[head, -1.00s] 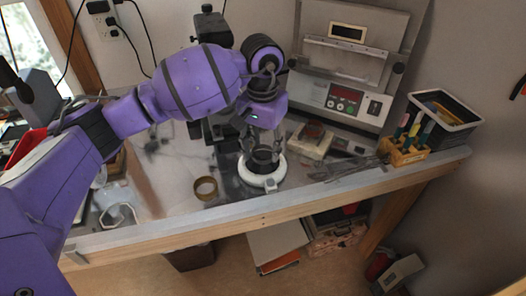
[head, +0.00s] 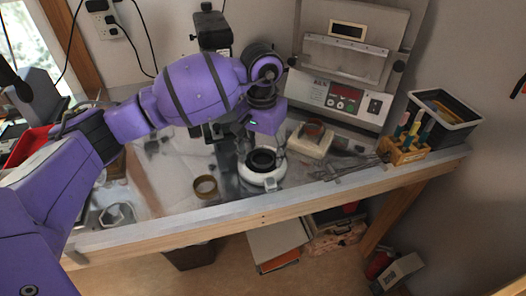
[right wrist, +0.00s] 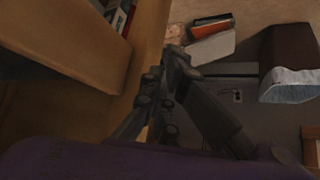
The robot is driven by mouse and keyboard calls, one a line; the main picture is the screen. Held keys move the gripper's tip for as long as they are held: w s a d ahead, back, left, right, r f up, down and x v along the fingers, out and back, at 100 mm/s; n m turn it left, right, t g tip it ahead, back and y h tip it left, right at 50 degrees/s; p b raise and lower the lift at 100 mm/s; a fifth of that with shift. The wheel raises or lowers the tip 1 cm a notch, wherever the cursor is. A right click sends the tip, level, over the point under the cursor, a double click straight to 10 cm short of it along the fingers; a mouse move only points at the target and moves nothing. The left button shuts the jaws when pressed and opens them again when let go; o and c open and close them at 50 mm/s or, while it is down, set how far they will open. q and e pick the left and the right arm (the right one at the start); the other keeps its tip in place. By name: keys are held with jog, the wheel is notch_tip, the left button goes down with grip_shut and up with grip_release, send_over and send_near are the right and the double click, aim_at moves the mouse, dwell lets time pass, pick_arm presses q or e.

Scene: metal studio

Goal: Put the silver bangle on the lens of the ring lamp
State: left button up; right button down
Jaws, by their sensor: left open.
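The ring lamp (head: 262,181) is a white ring on the bench in the head view. A dark grey ring, apparently the silver bangle (head: 262,160), sits on top of the lamp, over its lens. It looks roughly level, though my gripper partly covers it and I cannot tell whether it rests fully flat. My left gripper (head: 262,150) is open just above the lamp, with a finger on each side of the bangle. My right gripper (right wrist: 173,60) shows only in the right wrist view, low beside the bench's wooden side. Its fingers are dark, and their gap is unclear.
A brass-coloured ring (head: 205,187) lies on the bench left of the lamp. A cream block with a reddish-brown ring (head: 312,139) stands to the right. Tweezers and a wooden tool rack (head: 403,152) are further right. A dark stand rises behind the lamp.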

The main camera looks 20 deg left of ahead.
pick_arm(q)
notch_tip(320, 180, up, 12)
jog(key=shift+r+b, duration=0.2)
jog(key=shift+b, duration=0.2)
pick_arm(e)
jog(key=shift+f, duration=0.3)
pick_arm(q)
jog(key=shift+s, duration=0.1)
jog(key=shift+f, duration=0.1)
pick_arm(e)
jog(key=shift+s+f, duration=0.1)
